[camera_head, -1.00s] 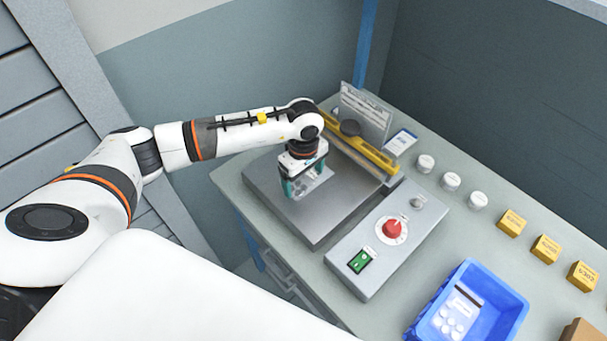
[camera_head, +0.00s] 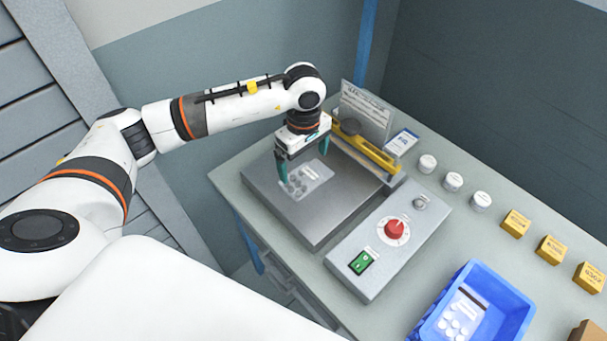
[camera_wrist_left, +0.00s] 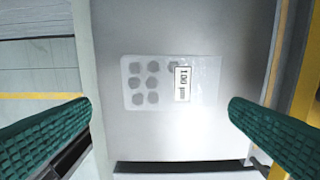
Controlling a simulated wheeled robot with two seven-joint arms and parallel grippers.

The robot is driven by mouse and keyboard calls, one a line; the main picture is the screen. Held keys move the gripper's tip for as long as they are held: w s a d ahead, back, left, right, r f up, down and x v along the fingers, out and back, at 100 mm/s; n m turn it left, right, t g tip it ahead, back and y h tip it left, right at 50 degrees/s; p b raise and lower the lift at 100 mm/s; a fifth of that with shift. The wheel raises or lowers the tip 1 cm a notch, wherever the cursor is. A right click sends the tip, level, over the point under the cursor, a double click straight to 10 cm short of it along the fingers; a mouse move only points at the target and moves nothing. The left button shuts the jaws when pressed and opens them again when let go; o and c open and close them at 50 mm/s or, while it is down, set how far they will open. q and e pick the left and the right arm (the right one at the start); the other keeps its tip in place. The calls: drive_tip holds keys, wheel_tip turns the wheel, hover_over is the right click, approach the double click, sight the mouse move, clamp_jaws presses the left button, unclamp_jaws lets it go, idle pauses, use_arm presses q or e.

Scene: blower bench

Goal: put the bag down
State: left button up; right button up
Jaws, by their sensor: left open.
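The clear bag (camera_head: 306,180) with several grey discs and a label lies flat on the grey metal plate (camera_head: 317,229) of the bench device. In the left wrist view the bag (camera_wrist_left: 200,100) shows a label reading "100 µm", and it lies between the fingers without touching them. My left gripper (camera_head: 304,162) is open and empty just above the bag, its green fingers spread wide. The wrist view shows the same open fingers (camera_wrist_left: 160,125). My right gripper is not in view.
A control box (camera_head: 375,255) with a red knob and green switch stands to the right of the plate. A yellow bar (camera_head: 365,146) runs behind it. A blue bin (camera_head: 418,326) holding another bag, white jars (camera_head: 453,182) and yellow blocks (camera_head: 550,249) stand further right.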

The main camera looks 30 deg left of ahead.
use_arm(q)
wheel_tip(320, 180, up, 5)
drive_tip(key=shift+r+b, duration=0.2)
drive_tip(key=shift+b, duration=0.3)
drive_tip(key=shift+f, duration=0.1)
